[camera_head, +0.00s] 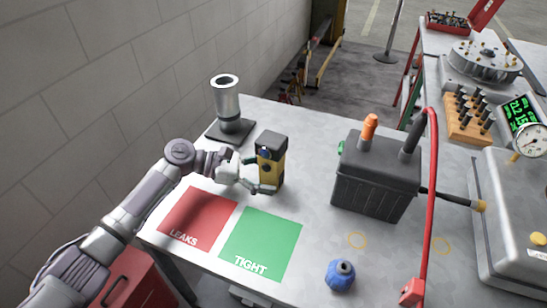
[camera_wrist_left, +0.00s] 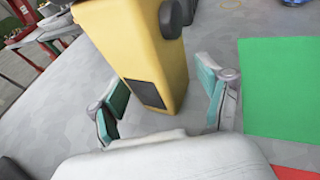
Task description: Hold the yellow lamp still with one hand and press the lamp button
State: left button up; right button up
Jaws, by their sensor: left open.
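The yellow lamp (camera_head: 272,172) stands upright on the grey table, with a dark top and a small blue spot on its near face. In the left wrist view the lamp (camera_wrist_left: 150,55) shows a dark round knob (camera_wrist_left: 172,18) on its side and a dark panel low down. My left gripper (camera_head: 256,175) is open at the lamp's near left side. In the wrist view its two teal-padded fingers (camera_wrist_left: 164,92) are spread to either side of the lamp's lower part, with visible gaps. I cannot tell which part is the lamp button. My right gripper is out of view.
A metal cylinder on a dark base (camera_head: 229,112) stands behind my left gripper. A red LEAKS patch (camera_head: 198,215) and green TIGHT patch (camera_head: 262,245) lie in front. A dark box (camera_head: 372,187), a red bar (camera_head: 431,220) and a blue bulb (camera_head: 340,276) are to the right.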

pick_arm(q)
jog(key=shift+c, duration=0.5)
jog(key=c, duration=0.9)
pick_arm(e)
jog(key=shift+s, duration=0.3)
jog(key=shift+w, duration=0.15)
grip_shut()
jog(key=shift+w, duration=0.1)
